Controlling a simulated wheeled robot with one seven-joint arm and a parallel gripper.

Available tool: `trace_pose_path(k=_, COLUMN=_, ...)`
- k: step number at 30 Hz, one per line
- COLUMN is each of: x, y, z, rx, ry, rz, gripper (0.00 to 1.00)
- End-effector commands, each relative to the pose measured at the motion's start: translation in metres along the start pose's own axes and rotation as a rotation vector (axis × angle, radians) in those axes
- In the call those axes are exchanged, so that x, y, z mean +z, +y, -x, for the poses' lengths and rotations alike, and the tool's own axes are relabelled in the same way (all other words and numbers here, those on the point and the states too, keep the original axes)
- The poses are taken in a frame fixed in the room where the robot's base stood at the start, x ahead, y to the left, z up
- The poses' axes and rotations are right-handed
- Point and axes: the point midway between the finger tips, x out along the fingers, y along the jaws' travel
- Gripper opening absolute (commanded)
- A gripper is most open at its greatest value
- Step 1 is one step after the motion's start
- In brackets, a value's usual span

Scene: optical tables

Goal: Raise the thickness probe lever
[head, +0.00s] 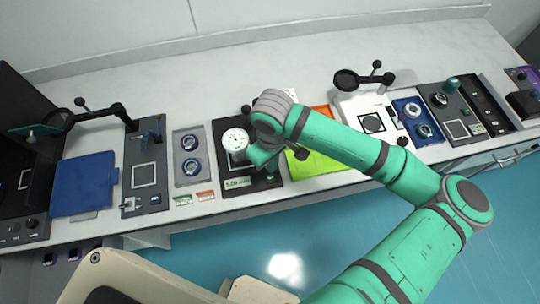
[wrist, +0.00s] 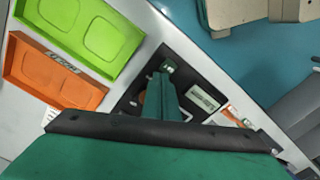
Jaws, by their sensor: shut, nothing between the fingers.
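The thickness probe has a round white dial (head: 236,139) and stands on a black base plate (head: 222,128) with a small green label reading about 5.06 at its front. A small dark knob (head: 246,108) shows behind the dial; I cannot tell if it is the lever. My gripper (head: 256,158) reaches down just right of the dial and hides part of the probe. In the wrist view my gripper (wrist: 162,78) is shut and empty, with its green fingers over the black base plate (wrist: 190,65). I cannot tell whether the fingers touch the probe; the lever is not clearly visible.
Lime green (wrist: 85,30) and orange (wrist: 50,75) trays lie right of the probe, partly under my arm. A grey tray with two round parts (head: 179,158) lies to the left. A magnifier stand (head: 347,80) stands at right. The bench behind is clear.

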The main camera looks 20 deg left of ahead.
Motion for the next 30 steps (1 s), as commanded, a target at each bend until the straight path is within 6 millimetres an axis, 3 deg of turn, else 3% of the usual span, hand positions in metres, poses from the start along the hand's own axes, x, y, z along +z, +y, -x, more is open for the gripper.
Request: trace_pose_path(k=30, x=-0.015, y=0.008, z=0.000, rx=-0.001, ry=0.001, rz=0.001, gripper=0.00)
